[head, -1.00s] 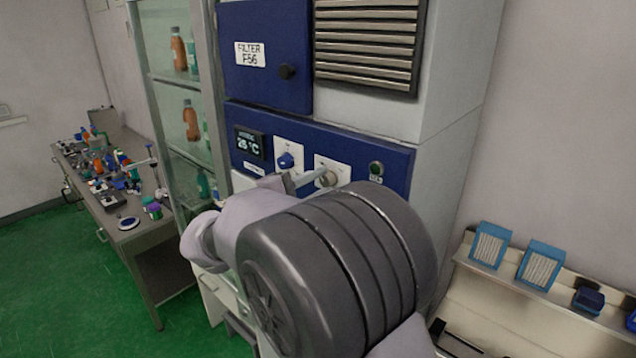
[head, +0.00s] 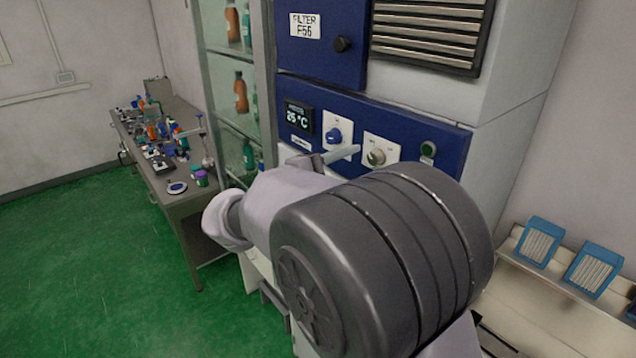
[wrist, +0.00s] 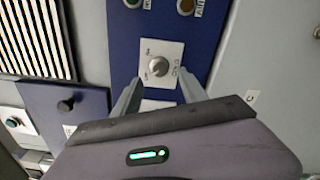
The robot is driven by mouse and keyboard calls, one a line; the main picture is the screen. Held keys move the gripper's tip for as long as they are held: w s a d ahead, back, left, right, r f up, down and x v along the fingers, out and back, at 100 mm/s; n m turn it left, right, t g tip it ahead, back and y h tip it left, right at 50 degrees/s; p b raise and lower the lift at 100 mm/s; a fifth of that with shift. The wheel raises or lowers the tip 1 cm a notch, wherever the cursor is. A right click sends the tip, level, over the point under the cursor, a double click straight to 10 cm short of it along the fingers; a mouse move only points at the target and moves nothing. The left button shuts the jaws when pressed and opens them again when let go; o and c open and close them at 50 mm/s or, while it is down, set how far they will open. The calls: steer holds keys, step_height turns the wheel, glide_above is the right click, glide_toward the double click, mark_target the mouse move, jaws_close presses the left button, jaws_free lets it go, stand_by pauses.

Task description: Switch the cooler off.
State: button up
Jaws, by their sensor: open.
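The cooler's blue control panel (head: 455,147) faces me in the head view. It carries a 25 °C display (head: 299,117), a blue knob (head: 334,135), a grey knob (head: 376,157) on a white plate and a green button (head: 428,149). My gripper (head: 338,154) is in front of the panel, just left of the grey knob; my arm hides much of it. In the wrist view my gripper (wrist: 158,80) is open and empty. The grey knob (wrist: 159,67) shows just beyond and between the fingertips, apart from them. The green button (wrist: 132,3) and an amber one (wrist: 186,6) sit at the top edge.
A vent grille (head: 430,35) and a blue filter door (head: 320,40) with a black knob are above the panel. A glass cabinet (head: 232,90) with bottles stands left, then a cluttered bench (head: 188,198). A shelf with blue-framed filters (head: 592,268) is at right. Green floor (head: 90,260) is free.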

steer(key=v, duration=1.3)
steer(key=s+d+f+m+g+y+b, duration=0.35)
steer(key=s+d+f+b, duration=0.25)
steer(key=d+f, duration=0.3)
steer(key=s+d+f+m+g+y+b, duration=0.2)
steer(key=s+d+f+g+b, duration=0.35)
steer(key=d+f+b, duration=0.35)
steer(key=s+a+f+m+t+y+b, duration=0.2)
steer(key=s+f+m+y+b, duration=0.3)
steer(key=f, duration=0.4)
steer(key=s+a+f+m+t+y+b, duration=0.2)
steer(key=s+a+f+m+y+b, duration=0.3)
steer(key=f, duration=0.4)
steer(key=shift+s+a+y+b, duration=0.35)
steer(key=shift+s+y, duration=0.2)
steer(key=shift+s, duration=0.45)
steer(key=shift+f, duration=0.15)
